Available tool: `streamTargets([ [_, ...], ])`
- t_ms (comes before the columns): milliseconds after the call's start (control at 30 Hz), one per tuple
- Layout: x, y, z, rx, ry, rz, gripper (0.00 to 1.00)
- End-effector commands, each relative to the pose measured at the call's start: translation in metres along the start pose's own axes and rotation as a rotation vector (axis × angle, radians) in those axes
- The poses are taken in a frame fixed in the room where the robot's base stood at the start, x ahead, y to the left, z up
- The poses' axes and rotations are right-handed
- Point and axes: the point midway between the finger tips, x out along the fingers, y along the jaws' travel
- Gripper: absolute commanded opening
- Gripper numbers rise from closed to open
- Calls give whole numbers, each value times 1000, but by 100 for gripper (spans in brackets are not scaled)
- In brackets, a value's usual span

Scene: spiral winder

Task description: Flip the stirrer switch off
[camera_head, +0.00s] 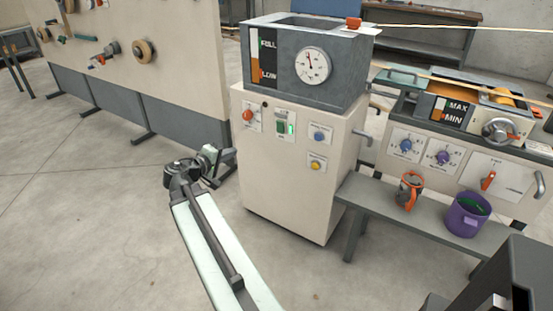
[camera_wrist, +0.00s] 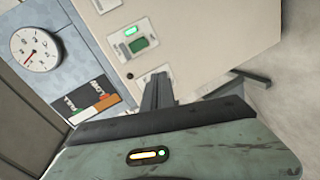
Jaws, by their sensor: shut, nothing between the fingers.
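A cream cabinet (camera_head: 290,195) carries a green rocker switch (camera_head: 281,128) on a white plate with a lit green lamp (camera_head: 291,128) beside it. Its label is too small to read, so I cannot be sure it is the stirrer switch. In the wrist view the green switch (camera_wrist: 139,45) and lit lamp (camera_wrist: 130,30) show beyond my fingers. My gripper (camera_head: 231,153) is shut and empty, left of the cabinet and lower than the switch. In the wrist view its dark fingers (camera_wrist: 157,82) cover part of another white plate.
The cabinet also has a red knob (camera_head: 247,114), a blue knob (camera_head: 319,136) and a yellow knob (camera_head: 315,165). A grey tank with a dial gauge (camera_head: 313,65) sits on top. A bench (camera_head: 365,200) with an orange-handled jug (camera_head: 409,190) and a purple bucket (camera_head: 467,215) stands right. Floor at left is clear.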

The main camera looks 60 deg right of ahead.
Motion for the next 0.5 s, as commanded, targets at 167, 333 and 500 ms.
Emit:
streamTargets([
  [167,68,-10,34,-108,11,259,0],
  [333,87,3,43,-180,19,375,0],
  [500,88,11,43,-195,21,397,0],
])
